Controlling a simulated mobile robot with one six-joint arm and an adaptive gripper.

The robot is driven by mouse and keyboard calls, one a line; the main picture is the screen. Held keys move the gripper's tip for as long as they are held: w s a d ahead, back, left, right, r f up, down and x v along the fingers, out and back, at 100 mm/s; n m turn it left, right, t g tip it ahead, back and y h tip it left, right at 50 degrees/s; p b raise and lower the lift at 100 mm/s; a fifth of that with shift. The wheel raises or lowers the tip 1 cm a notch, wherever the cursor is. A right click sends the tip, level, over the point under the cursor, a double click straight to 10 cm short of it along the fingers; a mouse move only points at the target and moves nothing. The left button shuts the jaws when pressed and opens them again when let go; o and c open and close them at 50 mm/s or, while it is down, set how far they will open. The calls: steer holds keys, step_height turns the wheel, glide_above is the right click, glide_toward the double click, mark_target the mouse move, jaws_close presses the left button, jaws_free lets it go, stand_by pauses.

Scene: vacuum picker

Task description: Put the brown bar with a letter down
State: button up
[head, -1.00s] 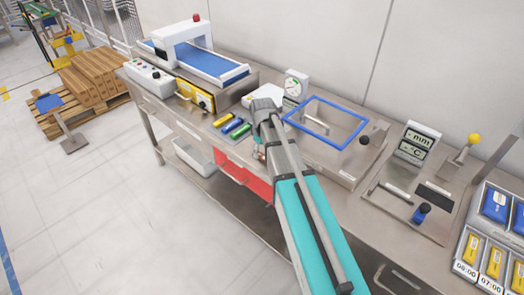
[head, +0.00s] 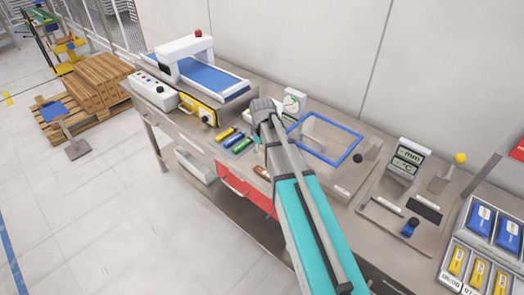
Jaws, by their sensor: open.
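A small brown bar (head: 262,173) lies at the front edge of the steel bench, just above the red drawer front. No letter can be read on it at this size. My gripper (head: 258,143) is mostly hidden behind my own wrist and arm, above the bench beside the brown bar. It is open, and the bar appears to lie below it and apart from it.
A blue-framed plate (head: 326,138) lies right of my arm, with a dial gauge (head: 294,101) behind it. A digital display (head: 409,156) and boxed blue and yellow packs (head: 481,218) stand farther right. A conveyor (head: 212,77) fills the bench's left end.

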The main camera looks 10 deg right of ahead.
steer(key=shift+r+p, duration=0.65)
steer(key=shift+r, duration=0.3)
steer(key=s+m, duration=0.7)
steer(key=s, duration=1)
steer(key=shift+d, duration=0.3)
